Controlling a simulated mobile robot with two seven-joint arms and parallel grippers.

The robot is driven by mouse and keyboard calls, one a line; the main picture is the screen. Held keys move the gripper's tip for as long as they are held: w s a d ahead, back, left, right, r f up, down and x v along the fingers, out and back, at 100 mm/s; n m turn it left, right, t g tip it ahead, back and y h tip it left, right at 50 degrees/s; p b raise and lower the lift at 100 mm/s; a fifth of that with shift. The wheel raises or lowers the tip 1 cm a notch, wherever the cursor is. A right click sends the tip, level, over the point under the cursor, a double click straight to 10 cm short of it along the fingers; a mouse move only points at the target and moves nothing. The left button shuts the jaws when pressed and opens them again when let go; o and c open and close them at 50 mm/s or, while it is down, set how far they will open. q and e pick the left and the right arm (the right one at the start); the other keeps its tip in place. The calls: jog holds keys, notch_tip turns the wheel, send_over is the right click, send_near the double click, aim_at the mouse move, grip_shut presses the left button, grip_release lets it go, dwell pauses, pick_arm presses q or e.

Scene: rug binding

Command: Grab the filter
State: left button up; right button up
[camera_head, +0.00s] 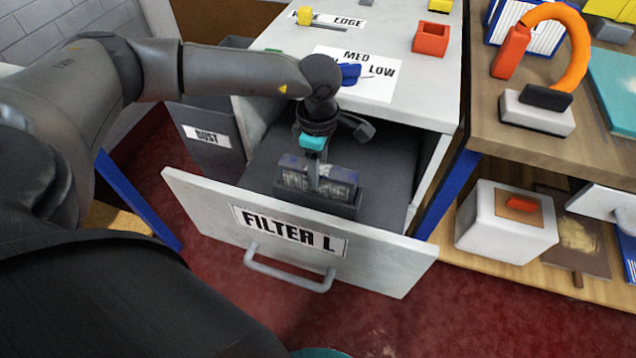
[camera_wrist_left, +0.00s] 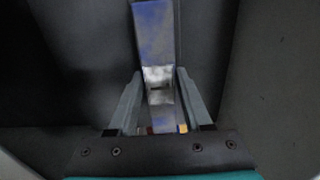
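The filter (camera_head: 318,176), a blue-grey block with a worn pale patch, stands inside the open drawer (camera_head: 190,199) labelled FILTER L. It is near the front panel, in a dark holder (camera_head: 330,202). My left gripper (camera_head: 315,183) reaches down into the drawer from above, one finger in front of the filter. In the left wrist view the filter (camera_wrist_left: 154,35) runs between the two fingers of the left gripper (camera_wrist_left: 159,76). The fingertips lie close against its two sides, shut on it. The filter's lower part is hidden. My right gripper is not in view.
The drawer's handle (camera_head: 290,272) faces front. A cabinet top (camera_head: 400,112) above holds labels, a blue knob (camera_head: 348,74) and a red block (camera_head: 431,38). A dark DUST bin (camera_head: 208,158) stands left. A wooden bench (camera_head: 500,135) with an orange-handled tool (camera_head: 570,60) stands right.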

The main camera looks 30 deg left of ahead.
pick_arm(q)
grip_shut()
dwell(0.9)
